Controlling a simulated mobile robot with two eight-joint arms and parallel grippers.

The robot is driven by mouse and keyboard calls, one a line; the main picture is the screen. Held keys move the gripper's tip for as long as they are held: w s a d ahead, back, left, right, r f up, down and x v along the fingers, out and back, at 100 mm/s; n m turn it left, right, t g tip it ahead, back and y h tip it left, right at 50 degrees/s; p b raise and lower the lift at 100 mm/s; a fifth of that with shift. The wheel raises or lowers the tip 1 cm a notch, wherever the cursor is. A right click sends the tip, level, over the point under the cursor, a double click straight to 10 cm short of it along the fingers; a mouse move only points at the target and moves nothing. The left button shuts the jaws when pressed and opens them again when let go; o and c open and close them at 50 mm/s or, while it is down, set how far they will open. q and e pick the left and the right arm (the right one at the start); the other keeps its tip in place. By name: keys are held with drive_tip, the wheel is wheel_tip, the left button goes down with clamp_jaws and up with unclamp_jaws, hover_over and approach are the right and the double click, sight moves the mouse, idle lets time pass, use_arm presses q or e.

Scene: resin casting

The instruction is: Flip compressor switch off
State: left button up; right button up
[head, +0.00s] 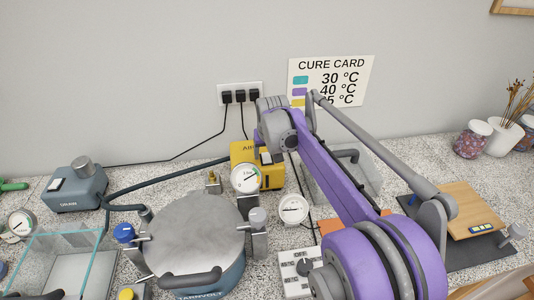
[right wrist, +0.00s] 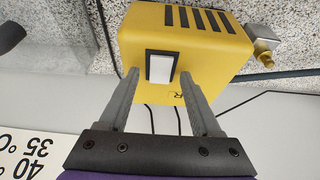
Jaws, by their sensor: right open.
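The compressor is a yellow box (head: 243,152) standing against the back wall behind the pressure pot, partly hidden by a gauge and my right arm. In the right wrist view the compressor (right wrist: 210,35) appears upside down, with dark vent slots. Its switch (right wrist: 160,68) is a white rocker in a black frame; I cannot tell which way it is set. My right gripper (right wrist: 158,78) is open and empty, its fingertips on either side of the switch and close to that face. Contact cannot be made out. In the head view the right gripper (head: 267,156) is small beside the compressor. My left gripper is not seen.
The pressure pot (head: 195,235) with its gauge (head: 245,178) stands in front of the compressor. A wall socket (head: 240,93) with black plugs and cables is above. A blue-grey pump (head: 75,188) sits left, and a wooden board (head: 465,205) right.

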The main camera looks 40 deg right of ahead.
clamp_jaws()
drive_tip(key=shift+w+d+r+g+y+p, duration=0.15)
drive_tip(key=shift+w+g+y+p, duration=0.15)
drive_tip(key=shift+g+p, duration=0.25)
drive_tip(key=shift+w+g+y+p, duration=0.15)
drive_tip(key=shift+g+y+p, duration=0.2)
drive_tip(key=shift+g, duration=0.1)
drive_tip(key=shift+f+g, duration=0.2)
drive_tip(key=shift+g, duration=0.1)
unclamp_jaws()
drive_tip(key=shift+r, duration=0.15)
